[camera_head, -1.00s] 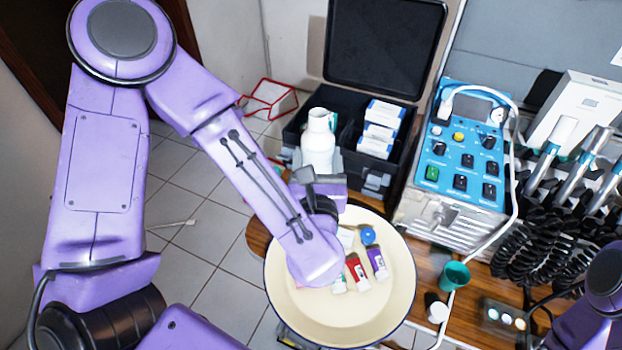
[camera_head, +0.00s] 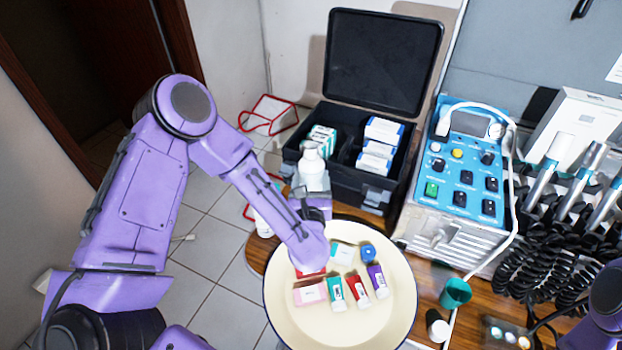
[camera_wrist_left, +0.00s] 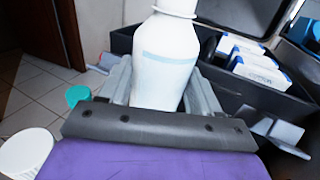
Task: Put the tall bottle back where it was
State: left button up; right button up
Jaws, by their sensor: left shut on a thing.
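The tall bottle (camera_head: 312,168) is white and upright, at the front left corner of the black case (camera_head: 345,190). My left gripper (camera_head: 316,186) is shut on its lower part. In the left wrist view the bottle (camera_wrist_left: 165,65) stands between the two grey fingers (camera_wrist_left: 160,95), and its base is hidden behind the gripper body. I cannot tell whether the bottle touches the table. My right gripper is out of view; only a purple part of my right arm shows at the lower right.
The open case holds white and blue boxes (camera_head: 380,145). A cream basin (camera_head: 340,325) with several small cartons is under my left forearm. A blue control unit (camera_head: 460,165) stands right of the case. A white container (camera_head: 264,226) is near the table's left edge.

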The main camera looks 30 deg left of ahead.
pick_arm(q)
jog(key=o, duration=1.2)
jog(key=shift+f, duration=0.1)
jog(key=shift+r, duration=0.35)
jog(key=b+v, duration=0.3)
jog(key=v, duration=0.9)
jog(key=shift+f, duration=0.15)
